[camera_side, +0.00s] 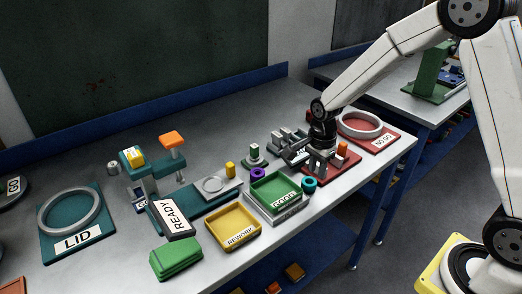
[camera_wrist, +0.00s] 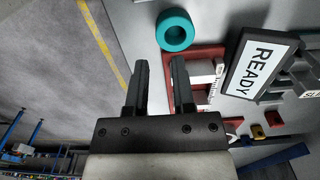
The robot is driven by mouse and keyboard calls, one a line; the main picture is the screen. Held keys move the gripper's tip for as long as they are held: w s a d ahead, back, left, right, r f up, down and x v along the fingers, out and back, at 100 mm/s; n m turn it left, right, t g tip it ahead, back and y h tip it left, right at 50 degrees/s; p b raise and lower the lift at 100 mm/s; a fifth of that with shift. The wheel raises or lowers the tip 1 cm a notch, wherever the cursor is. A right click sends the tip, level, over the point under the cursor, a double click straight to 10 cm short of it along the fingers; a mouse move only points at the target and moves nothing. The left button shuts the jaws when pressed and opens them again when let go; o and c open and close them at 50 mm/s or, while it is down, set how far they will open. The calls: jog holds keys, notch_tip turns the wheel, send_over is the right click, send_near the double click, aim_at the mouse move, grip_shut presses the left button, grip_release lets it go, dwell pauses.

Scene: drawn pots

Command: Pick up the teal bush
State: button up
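The teal bush (camera_side: 309,184) is a short thick ring lying flat on the grey table, beside the right corner of the green GOOD tray. It also shows in the wrist view (camera_wrist: 175,30), just beyond the fingertips and slightly right of centre. My gripper (camera_side: 320,168) is above the table behind and to the right of the bush. In the wrist view my gripper (camera_wrist: 158,60) has its two dark fingers apart with nothing between them. The bush is outside the fingers, and I see no contact.
A green GOOD tray (camera_side: 276,189) and a purple ring (camera_side: 258,174) are left of the bush. A red tray (camera_wrist: 205,52) with grey blocks lies close to the right finger, beside a dark READY sign (camera_wrist: 262,65). The table's front edge is near the bush.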

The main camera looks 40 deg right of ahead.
aim_at(313, 184)
jog(key=shift+f, duration=0.2)
jog(key=shift+w+a+f, duration=0.1)
jog(key=shift+a+f, duration=0.05)
jog(key=shift+f, duration=2.35)
grip_shut()
